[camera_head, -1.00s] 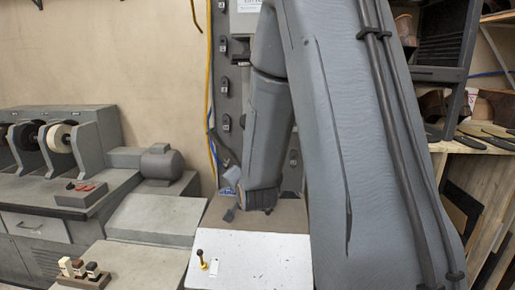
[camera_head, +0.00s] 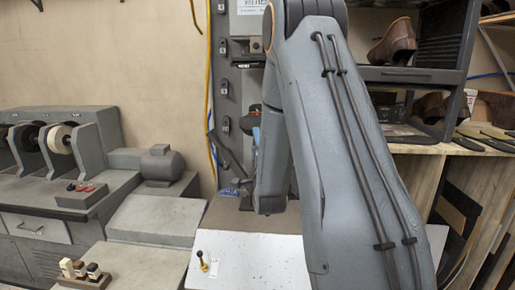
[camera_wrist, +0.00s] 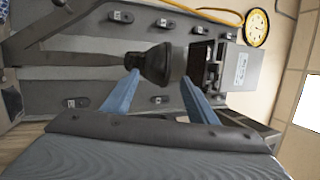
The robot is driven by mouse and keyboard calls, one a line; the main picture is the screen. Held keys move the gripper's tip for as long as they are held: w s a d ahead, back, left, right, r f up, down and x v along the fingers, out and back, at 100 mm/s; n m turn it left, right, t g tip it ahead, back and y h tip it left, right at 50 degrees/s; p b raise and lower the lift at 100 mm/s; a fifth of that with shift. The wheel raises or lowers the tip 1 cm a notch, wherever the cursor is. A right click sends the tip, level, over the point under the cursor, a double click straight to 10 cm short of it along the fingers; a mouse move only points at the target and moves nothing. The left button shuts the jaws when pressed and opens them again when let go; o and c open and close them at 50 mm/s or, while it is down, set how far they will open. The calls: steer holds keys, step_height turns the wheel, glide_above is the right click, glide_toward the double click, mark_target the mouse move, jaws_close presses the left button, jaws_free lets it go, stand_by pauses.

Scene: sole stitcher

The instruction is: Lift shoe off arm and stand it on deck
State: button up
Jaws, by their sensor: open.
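My gripper (camera_wrist: 159,78) is open, its two blue fingers apart in the wrist view. A black flared piece (camera_wrist: 152,64) shows between and just beyond the fingertips, at the end of the machine's long grey arm (camera_wrist: 75,58). It may be the shoe on the arm, but I cannot tell for sure, nor whether the fingers touch it. In the head view a small dark piece with an orange-red edge (camera_head: 253,110) peeks out beside my arm, which hides most of that area. The pale deck (camera_head: 250,262) lies below, partly hidden by my arm.
A brown shoe (camera_head: 393,42) sits on the right-hand rack. The grey machine column (camera_head: 226,80) rises behind my arm. A bench with wheels (camera_head: 60,137) stands at left.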

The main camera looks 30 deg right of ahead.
steer(key=shift+b+x, duration=0.6)
steer(key=shift+x, duration=2.65)
steer(key=shift+c, duration=0.4)
jaws_close()
steer(key=shift+w+r, duration=0.1)
steer(key=shift+r, duration=0.15)
